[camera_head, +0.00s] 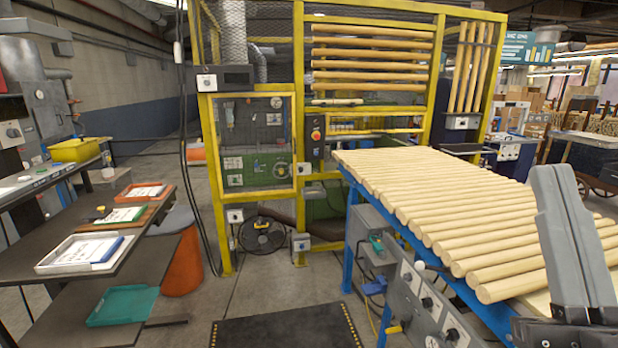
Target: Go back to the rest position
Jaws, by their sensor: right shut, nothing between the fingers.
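My right gripper (566,236) is at the right edge of the head view, with its grey fingers pointing up and close together. It is shut and empty. It stands in front of the near right part of the conveyor table and hides some of the wooden rods (455,205) there. I cannot tell how far it is from the rods. My left gripper is not in view.
The blue-framed conveyor table (413,254) carries many rods in a row. A yellow-framed machine cage (300,110) stands behind. A dark side table (130,248) with trays is at the left. A black mat (285,330) lies on the open floor.

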